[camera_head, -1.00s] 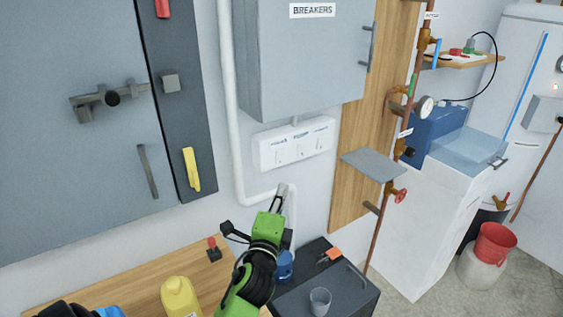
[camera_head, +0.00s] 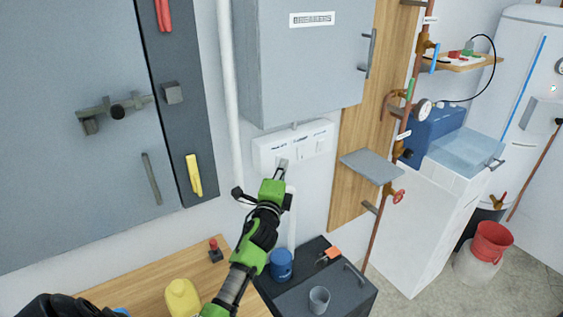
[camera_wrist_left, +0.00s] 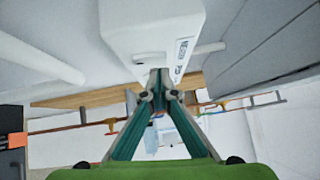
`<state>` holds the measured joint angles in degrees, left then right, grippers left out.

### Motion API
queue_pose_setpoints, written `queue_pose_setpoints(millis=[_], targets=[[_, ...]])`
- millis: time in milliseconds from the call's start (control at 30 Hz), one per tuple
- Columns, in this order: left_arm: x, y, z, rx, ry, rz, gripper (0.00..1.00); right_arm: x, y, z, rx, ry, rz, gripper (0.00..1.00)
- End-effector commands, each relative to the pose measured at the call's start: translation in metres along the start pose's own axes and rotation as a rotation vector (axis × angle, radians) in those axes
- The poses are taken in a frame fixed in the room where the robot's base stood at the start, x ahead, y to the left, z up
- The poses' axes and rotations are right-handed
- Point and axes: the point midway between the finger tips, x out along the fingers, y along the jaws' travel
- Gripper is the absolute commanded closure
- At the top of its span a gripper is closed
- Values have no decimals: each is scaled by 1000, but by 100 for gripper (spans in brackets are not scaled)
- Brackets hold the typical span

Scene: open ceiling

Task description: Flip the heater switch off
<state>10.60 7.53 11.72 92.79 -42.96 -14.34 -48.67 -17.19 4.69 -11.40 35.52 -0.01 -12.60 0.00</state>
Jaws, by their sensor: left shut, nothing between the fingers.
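A white switch panel (camera_head: 320,137) with small labels and several switches is on the wall below the breaker box. Its labels are too small to tell which switch is the heater's. My left gripper (camera_head: 282,165) is shut and empty, its tips at the panel's lower front, overlapping the left-middle switch area. In the left wrist view the shut fingertips (camera_wrist_left: 158,82) lie at the edge of the white panel (camera_wrist_left: 150,30). I cannot tell whether they touch it. The switch positions behind the fingers are hidden. My right gripper is not in view.
The grey breaker box (camera_head: 300,70) hangs just above the panel. A white pipe (camera_head: 229,90) runs at its left, and a grey shelf plate (camera_head: 370,165) sticks out at the right. Below are a dark cabinet (camera_head: 335,290), a blue mug (camera_head: 281,265) and a yellow bottle (camera_head: 182,298).

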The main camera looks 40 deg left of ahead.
Motion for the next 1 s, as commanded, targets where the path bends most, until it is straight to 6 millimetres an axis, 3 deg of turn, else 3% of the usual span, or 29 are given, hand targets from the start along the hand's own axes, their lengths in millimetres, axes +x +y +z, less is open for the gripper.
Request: queue_pose_setpoints(millis=[467, 733, 1000], targets=[[5, 0, 6, -3, 0, 0, 100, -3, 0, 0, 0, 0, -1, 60], [10, -8, 10, -40, 1, 41, 100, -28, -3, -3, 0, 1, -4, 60], [9, -1, 9, -42, 0, 40, 100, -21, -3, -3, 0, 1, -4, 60]])
